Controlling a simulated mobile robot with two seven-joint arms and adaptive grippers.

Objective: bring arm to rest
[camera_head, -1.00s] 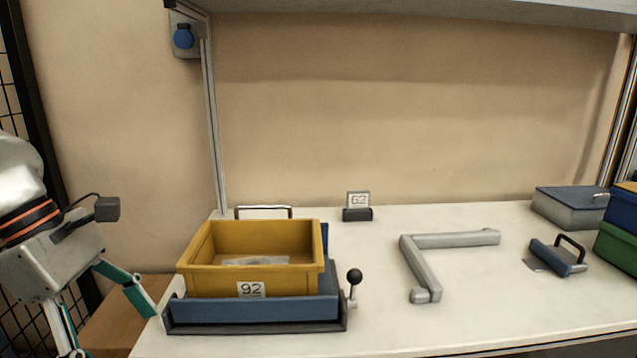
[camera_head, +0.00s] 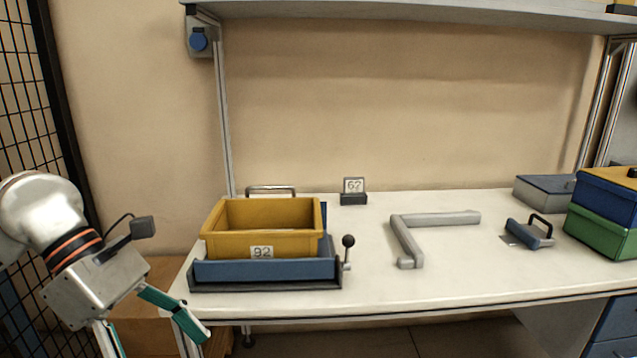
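My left gripper (camera_head: 155,333) is at the lower left, beside the front left corner of the table. Its two teal-tipped fingers are spread wide apart with nothing seen between them. One finger lies close to the table's edge; the other runs down toward the picture's bottom edge. My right gripper does not show.
A yellow bin (camera_head: 225,245) labelled 92 sits in a blue holder (camera_head: 265,270) on the white table (camera_head: 470,270). A grey L-shaped bar (camera_head: 407,240), a blue handled tool (camera_head: 528,233), a number stand (camera_head: 353,191) and stacked boxes (camera_head: 600,230) are also there. A cardboard box (camera_head: 165,270) stands behind my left gripper.

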